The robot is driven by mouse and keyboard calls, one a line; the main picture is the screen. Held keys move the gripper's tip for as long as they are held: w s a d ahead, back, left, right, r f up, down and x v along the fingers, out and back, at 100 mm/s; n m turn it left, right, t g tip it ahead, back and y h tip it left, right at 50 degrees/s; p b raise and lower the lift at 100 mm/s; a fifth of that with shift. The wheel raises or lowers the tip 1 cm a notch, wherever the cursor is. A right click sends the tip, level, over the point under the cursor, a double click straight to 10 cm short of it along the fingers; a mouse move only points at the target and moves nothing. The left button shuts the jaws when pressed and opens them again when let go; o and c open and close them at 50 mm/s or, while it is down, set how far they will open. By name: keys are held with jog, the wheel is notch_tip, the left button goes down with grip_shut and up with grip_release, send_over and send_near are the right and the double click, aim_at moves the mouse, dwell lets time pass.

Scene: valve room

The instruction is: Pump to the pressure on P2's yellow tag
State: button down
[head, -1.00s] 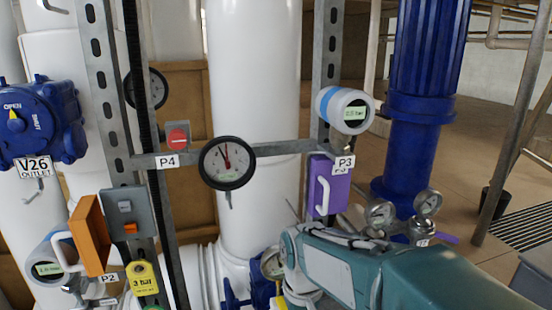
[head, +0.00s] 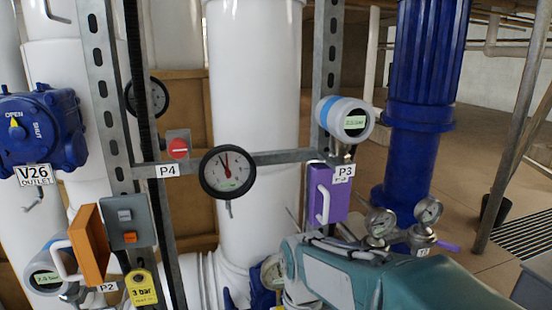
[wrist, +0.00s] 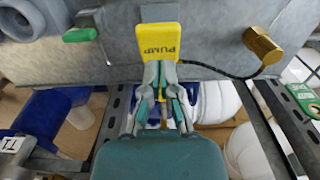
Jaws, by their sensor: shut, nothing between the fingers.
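A yellow paddle marked PUMP (wrist: 158,42) sits on a grey metal box in the wrist view, its lettering upside down. My gripper (wrist: 160,72) is shut and empty, its fingertips at the paddle's near edge; whether they touch it I cannot tell. The P2 gauge (head: 45,277), with a blue band and a small green display, is at the lower left of the head view. Its digits are too small to read surely. P2's yellow tag (head: 141,288) reads 3 bar. My gripper is out of sight in the head view.
The grey box (wrist: 210,30) also carries a green handle (wrist: 80,35) and a brass fitting (wrist: 263,47) with a black cable. An orange handle block (head: 90,243), a purple P3 block (head: 323,192) and a dial gauge (head: 228,172) are on the pipe frame. Open floor lies at right.

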jog(key=shift+f, duration=1.9)
jog(key=shift+r, duration=2.55)
jog(key=shift+r, duration=2)
